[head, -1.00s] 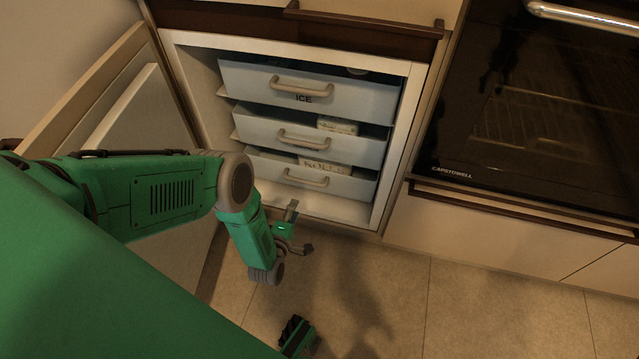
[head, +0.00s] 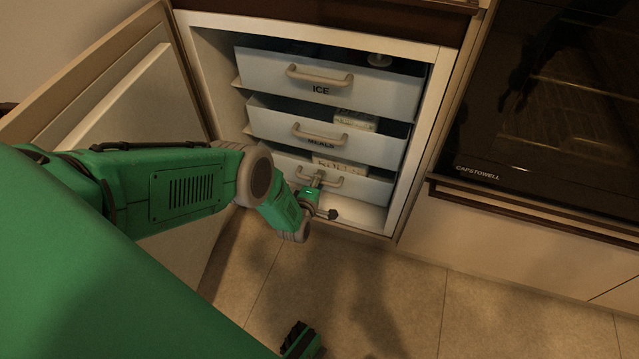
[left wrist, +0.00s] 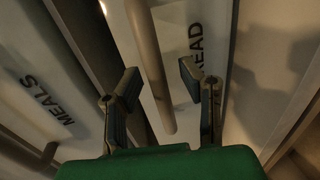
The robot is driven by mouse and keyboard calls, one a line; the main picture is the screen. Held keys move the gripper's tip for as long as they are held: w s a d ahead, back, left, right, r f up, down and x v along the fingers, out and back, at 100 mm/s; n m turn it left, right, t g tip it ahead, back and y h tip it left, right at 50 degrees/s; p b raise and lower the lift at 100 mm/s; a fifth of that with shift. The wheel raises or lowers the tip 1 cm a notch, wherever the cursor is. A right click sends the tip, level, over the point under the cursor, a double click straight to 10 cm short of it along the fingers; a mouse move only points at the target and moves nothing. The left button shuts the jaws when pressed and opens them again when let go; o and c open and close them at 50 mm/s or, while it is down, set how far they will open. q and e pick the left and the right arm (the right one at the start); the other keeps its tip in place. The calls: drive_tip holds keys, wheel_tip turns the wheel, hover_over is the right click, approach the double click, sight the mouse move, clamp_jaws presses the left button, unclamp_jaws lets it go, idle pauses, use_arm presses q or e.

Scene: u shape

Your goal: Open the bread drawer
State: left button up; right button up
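The bread drawer (head: 355,186) is the lowest of three pale drawers inside the open freezer compartment. It looks shut or nearly so. In the left wrist view its front (left wrist: 187,25) shows the letters "EAD", with the rest hidden by a finger. Its bar handle (left wrist: 150,60) runs between the two fingers of my left gripper (left wrist: 158,80). The gripper is open, with gaps on both sides of the handle. In the head view the left gripper (head: 321,194) is at this handle (head: 335,182). My right gripper cannot be made out.
The meals drawer (head: 375,149) and ice drawer (head: 385,87) sit above. The open freezer door (head: 120,110) stands at the left beside my arm. A dark oven (head: 550,110) is to the right. The tiled floor (head: 400,300) in front is clear.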

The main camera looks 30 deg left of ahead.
use_arm(q)
clamp_jaws()
drive_tip(key=shift+s, duration=0.1)
